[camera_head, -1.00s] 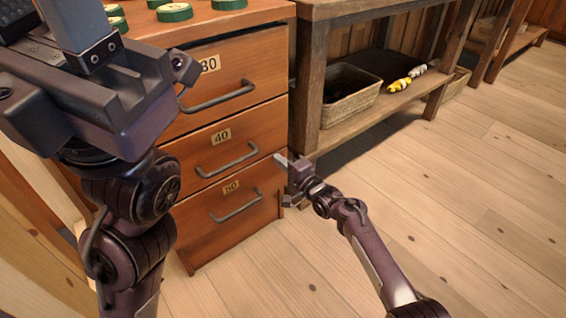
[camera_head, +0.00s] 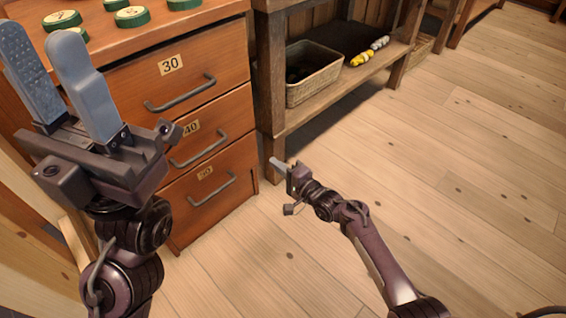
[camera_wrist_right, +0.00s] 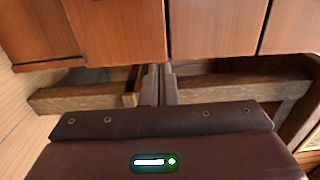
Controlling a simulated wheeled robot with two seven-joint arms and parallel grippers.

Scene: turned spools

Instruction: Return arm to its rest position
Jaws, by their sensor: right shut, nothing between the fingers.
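My right gripper (camera_head: 275,163) shows low in the middle of the head view, its arm reaching up from the bottom right. Its grey fingers are together and empty, in front of the shelf's lower left leg. In the right wrist view the two fingers (camera_wrist_right: 160,85) stand side by side with nothing between them. My left gripper (camera_head: 38,36) is at the upper left, pointing up, with its two grey fingers apart and nothing seen between them. It overlaps the cabinet in the picture.
A wooden drawer cabinet (camera_head: 226,60) with shut drawers stands at left, with green discs (camera_head: 132,16) on top. A wooden shelf (camera_head: 330,95) beside it holds a wicker basket (camera_head: 315,85) and yellow and white items (camera_head: 368,54). The plank floor (camera_head: 450,190) at right is clear.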

